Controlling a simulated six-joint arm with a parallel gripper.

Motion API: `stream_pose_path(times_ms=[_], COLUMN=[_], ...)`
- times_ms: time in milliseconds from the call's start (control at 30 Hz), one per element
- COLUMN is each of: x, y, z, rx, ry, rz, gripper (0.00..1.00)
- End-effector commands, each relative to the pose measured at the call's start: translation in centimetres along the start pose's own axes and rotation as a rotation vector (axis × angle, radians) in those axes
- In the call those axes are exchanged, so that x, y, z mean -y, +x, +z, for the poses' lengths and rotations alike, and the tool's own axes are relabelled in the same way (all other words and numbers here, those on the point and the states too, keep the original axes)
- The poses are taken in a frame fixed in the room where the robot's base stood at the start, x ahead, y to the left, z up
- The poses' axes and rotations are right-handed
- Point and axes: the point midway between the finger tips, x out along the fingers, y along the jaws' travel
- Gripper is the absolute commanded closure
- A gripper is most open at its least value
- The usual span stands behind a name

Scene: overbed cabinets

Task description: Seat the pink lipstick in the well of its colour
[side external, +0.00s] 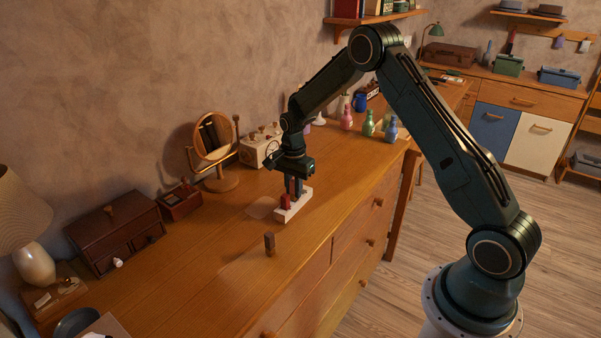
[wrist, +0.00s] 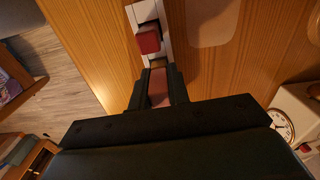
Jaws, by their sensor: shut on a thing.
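A white block with wells (side external: 303,205) sits on the wooden dresser top; it also shows in the wrist view (wrist: 142,12). A red lipstick (side external: 286,201) stands upright at the block's near-left end, and it shows in the wrist view (wrist: 148,39). My gripper (side external: 294,190) points down over the block, behind the red lipstick. In the wrist view its fingers (wrist: 158,80) are shut on the pink lipstick (wrist: 158,92). The fingers hide its lower end, so I cannot tell whether it is in a well or above it.
A brown lipstick-like piece (side external: 269,243) stands alone near the dresser's front edge. A round mirror (side external: 213,150), a red-brown box (side external: 181,201) and a cream clock box (side external: 258,150) stand along the back. Coloured bottles (side external: 368,124) stand farther right.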

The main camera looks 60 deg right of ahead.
Motion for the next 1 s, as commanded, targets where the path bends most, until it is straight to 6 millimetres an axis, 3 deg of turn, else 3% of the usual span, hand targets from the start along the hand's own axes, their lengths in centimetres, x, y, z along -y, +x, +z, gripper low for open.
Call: stream_pose_path(times_ms=[800,833,900,967,1000], x=[0.0,0.0,0.0,0.0,0.0], y=[1.2,1.2,1.2,1.2,1.2], z=[0.0,0.0,0.0,0.0,0.0], rx=[0.0,0.0,0.0,0.0,0.0], ry=[0.0,0.0,0.0,0.0,0.0], rz=[0.001,0.001,0.0,0.0,0.0], gripper=[0.97,0.8,0.67,0.57,0.57])
